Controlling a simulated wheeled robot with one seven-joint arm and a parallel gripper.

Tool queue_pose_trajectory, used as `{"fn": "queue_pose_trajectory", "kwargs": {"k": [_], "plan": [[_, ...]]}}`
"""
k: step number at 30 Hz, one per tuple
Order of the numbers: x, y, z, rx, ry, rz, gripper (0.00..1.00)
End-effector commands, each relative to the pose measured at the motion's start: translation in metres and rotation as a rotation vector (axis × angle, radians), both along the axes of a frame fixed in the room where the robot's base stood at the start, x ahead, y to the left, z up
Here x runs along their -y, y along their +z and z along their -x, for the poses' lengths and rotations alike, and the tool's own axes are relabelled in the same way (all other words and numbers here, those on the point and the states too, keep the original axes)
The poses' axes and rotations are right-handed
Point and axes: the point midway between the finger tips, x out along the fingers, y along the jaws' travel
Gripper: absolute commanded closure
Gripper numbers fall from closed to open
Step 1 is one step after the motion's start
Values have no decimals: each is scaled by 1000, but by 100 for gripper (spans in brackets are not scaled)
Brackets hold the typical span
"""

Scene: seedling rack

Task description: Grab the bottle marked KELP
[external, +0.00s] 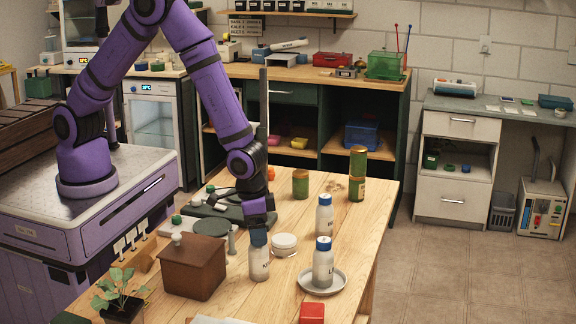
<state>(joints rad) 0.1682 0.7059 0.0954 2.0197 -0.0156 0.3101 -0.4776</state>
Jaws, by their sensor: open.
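A white bottle (259,264) stands upright on the wooden table, with dark lettering that seems to begin "KE"; the rest is too small to read. My gripper (258,238) points down at its top and hides its cap. The jaws are open; I cannot tell whether the fingers are around the cap or just above it. A second white bottle with a blue cap (323,264) stands on a pale saucer (339,284), its label beginning "L". A third blue-capped white bottle (325,217) stands farther back, its label unreadable.
A brown house-shaped box (193,268) is to the left, a potted seedling (122,298) front left, a red block (312,313) in front. Green cans (357,176) stand at the back.

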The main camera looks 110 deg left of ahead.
Motion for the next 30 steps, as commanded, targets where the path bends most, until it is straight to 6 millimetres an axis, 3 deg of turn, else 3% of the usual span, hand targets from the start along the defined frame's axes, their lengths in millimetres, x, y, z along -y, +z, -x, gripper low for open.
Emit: {"fn": "queue_pose_trajectory", "kwargs": {"k": [10, 20, 28, 30], "plan": [[1, -44, 0, -3, 0, 0, 16], [1, -50, -1, -1, 0, -1, 16], [1, -50, -1, -1, 0, -1, 75], [1, -50, -1, -1, 0, 0, 75]]}}
